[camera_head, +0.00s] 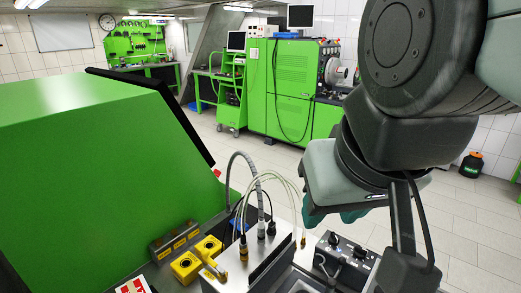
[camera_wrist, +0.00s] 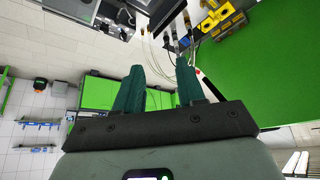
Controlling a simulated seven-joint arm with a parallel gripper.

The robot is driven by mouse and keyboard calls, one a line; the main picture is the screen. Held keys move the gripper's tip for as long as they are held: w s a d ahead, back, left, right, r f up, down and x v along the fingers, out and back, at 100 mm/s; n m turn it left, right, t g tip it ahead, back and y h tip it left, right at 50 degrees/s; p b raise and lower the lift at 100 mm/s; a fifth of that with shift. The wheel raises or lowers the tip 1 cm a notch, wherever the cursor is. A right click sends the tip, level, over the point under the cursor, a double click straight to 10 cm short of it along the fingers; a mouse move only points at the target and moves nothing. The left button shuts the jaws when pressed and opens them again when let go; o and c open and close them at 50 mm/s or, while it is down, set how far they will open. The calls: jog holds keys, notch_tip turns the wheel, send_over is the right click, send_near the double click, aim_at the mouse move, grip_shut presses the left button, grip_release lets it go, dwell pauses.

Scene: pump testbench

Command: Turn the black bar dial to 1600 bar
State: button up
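A dark control box (camera_head: 345,262) sits at the bottom of the head view, right of the metal block. It carries black knobs, one at its left (camera_head: 333,239) and one at its right (camera_head: 360,251). I cannot read any bar markings or tell which knob is the bar dial. In the wrist view the box (camera_wrist: 118,14) is at the top edge, partly cut off. My gripper (camera_wrist: 160,64) has two teal fingers standing apart with nothing between them. In the head view its fingertips hang above and behind the box, apart from it; my arm hides part of that area.
A metal block (camera_head: 250,262) with hoses and thin curved tubes rising from it stands left of the control box. A yellow fixture (camera_head: 197,260) is further left. A large green housing (camera_head: 100,170) fills the left. A green test machine (camera_head: 285,85) stands behind, across open floor.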

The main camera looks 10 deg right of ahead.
jog(key=w+d+r+m, duration=0.2)
jog(key=w+d+r, duration=0.2)
jog(key=w+r, duration=0.25)
jog(key=n+g, duration=0.6)
jog(key=n, duration=0.5)
send_over(361, 248)
notch_tip(361, 248, down, 30)
notch_tip(361, 248, down, 11)
jog(key=shift+f, duration=0.15)
grip_shut()
